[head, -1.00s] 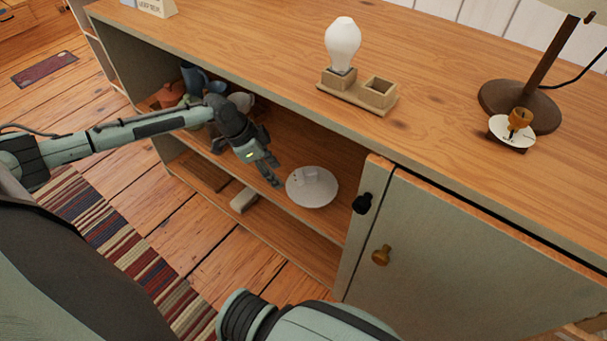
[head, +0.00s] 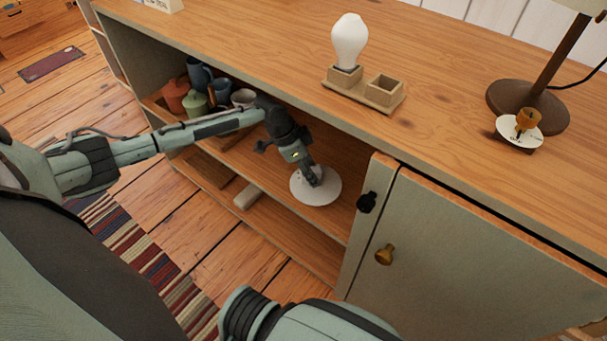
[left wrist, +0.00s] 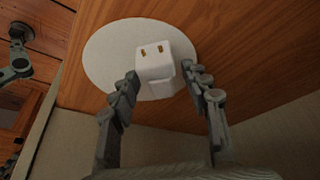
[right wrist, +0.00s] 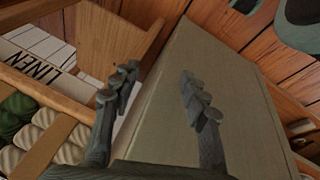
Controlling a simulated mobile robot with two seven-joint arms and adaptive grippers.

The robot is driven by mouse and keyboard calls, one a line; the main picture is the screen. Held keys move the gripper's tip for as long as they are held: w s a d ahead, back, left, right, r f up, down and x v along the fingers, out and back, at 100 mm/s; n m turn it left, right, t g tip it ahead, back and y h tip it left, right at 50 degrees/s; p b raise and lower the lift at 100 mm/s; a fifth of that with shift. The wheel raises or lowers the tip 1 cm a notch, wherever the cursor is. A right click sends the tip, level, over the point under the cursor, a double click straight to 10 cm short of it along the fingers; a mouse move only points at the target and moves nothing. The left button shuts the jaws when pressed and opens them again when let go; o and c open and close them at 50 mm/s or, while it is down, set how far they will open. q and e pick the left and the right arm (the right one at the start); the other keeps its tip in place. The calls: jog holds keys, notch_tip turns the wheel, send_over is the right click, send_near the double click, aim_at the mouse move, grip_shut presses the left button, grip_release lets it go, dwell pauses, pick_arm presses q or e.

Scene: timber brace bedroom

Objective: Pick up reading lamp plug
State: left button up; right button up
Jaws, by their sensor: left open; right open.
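In the head view my left gripper (head: 314,178) covers most of the plug. Whether the fingers touch it cannot be told. My right gripper (right wrist: 160,90) is open and empty, beside a grey-green panel.
The cabinet top (head: 270,50) lies above the shelf, with a bulb (head: 349,40) in a wooden holder and a lamp base (head: 528,106). Mugs and pots (head: 197,90) stand at the shelf's left end. The cabinet door (head: 470,255) is to the right. A crate (right wrist: 75,85) shows near my right gripper.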

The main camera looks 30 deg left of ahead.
pick_arm(q)
grip_shut()
